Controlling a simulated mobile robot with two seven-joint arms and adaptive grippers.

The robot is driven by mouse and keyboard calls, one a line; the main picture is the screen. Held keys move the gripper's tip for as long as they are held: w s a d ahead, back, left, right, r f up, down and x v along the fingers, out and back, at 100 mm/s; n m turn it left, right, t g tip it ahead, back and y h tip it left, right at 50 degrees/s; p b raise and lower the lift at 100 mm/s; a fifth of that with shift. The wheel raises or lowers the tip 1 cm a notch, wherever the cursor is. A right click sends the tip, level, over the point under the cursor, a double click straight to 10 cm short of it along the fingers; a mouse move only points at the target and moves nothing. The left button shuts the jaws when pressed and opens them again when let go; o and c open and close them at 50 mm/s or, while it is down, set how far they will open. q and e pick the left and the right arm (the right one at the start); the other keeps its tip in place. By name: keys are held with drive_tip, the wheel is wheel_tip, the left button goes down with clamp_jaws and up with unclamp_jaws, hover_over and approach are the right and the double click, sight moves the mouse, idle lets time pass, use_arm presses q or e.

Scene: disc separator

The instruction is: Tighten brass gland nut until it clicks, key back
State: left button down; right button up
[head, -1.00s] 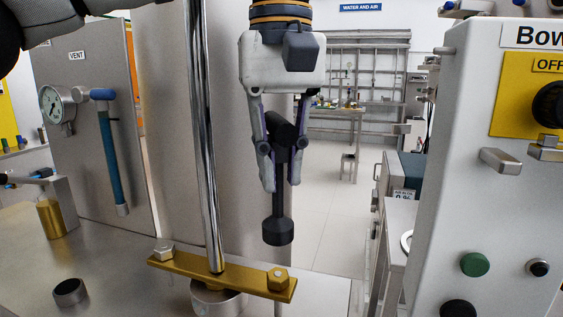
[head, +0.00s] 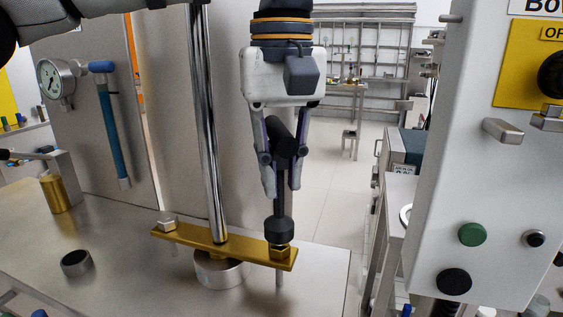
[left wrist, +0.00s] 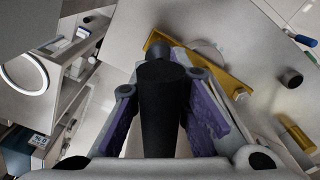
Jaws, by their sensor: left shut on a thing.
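The brass gland plate (head: 205,239) lies around the foot of the upright steel shaft (head: 206,130), with a hex nut (head: 168,224) at its left end and another nut (head: 280,252) at its right end. My left gripper (head: 281,188) is shut on the dark key (head: 279,208), which points straight down. The key's round socket is at the right nut, over its top; whether it is fully seated I cannot tell. In the left wrist view the key's black handle (left wrist: 162,105) stands between the purple-padded fingers and hides the nut below. My right gripper is not in view.
A grey control panel (head: 480,170) with a green button (head: 472,234) stands close on the right. A loose steel ring (head: 76,263) and a brass cylinder (head: 55,193) are on the steel bench at left. A gauge (head: 55,79) and blue-handled tube are behind.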

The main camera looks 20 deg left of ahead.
use_arm(q)
drive_tip(key=n, duration=0.5)
drive_tip(key=shift+w+d+n, duration=0.2)
drive_tip(key=shift+w+n, duration=0.1)
drive_tip(key=shift+w, duration=0.05)
drive_tip(key=n, duration=0.4)
drive_tip(key=shift+w+d+n, duration=0.2)
drive_tip(key=shift+w+n, duration=0.05)
drive_tip(key=shift+n, duration=0.15)
drive_tip(key=shift+f, duration=0.85)
drive_tip(key=shift+f, duration=0.55)
